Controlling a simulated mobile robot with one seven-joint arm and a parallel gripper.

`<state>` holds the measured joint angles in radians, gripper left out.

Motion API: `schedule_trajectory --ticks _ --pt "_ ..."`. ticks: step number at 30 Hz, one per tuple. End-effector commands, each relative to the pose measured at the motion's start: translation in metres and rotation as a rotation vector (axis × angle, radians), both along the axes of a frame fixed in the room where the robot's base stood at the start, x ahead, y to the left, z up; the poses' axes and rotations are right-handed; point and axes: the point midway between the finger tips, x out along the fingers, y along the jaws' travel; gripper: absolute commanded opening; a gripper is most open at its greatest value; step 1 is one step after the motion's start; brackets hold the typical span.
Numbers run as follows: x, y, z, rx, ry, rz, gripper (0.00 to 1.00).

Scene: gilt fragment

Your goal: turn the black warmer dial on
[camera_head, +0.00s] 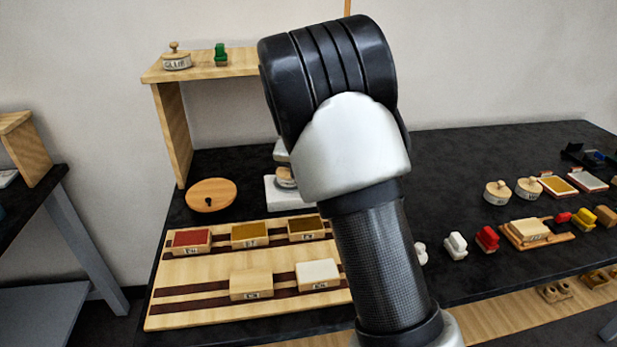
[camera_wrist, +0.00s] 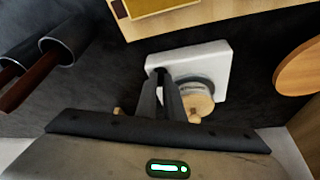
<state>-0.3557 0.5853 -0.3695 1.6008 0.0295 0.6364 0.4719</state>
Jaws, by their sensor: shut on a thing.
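The white warmer (camera_wrist: 215,58) shows in the wrist view, with a round grey-rimmed pot and a pale wooden knob (camera_wrist: 200,104) on it. In the head view the warmer (camera_head: 285,194) stands on the black table, partly hidden behind my arm. My gripper (camera_wrist: 162,76) has its dark fingers close together over the near-left corner of the warmer. It is shut on the black dial, which is mostly hidden between the fingertips. The dial's turned position cannot be read. My arm hides the gripper in the head view.
A wooden board with several colour blocks (camera_head: 160,307) lies in front of the warmer. A round wooden disc (camera_head: 211,194) lies left of it. Dark tubes with brown rods (camera_wrist: 62,45) stand close by in the wrist view. A wooden shelf (camera_head: 172,135) stands behind.

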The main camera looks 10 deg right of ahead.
Motion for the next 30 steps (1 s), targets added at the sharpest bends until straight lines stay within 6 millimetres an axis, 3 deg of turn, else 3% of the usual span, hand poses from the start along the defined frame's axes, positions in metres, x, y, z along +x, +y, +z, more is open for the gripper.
schedule_trajectory --ticks 30 --pt "0.0082 0.0069 0.0012 0.000 0.000 -0.938 0.00"
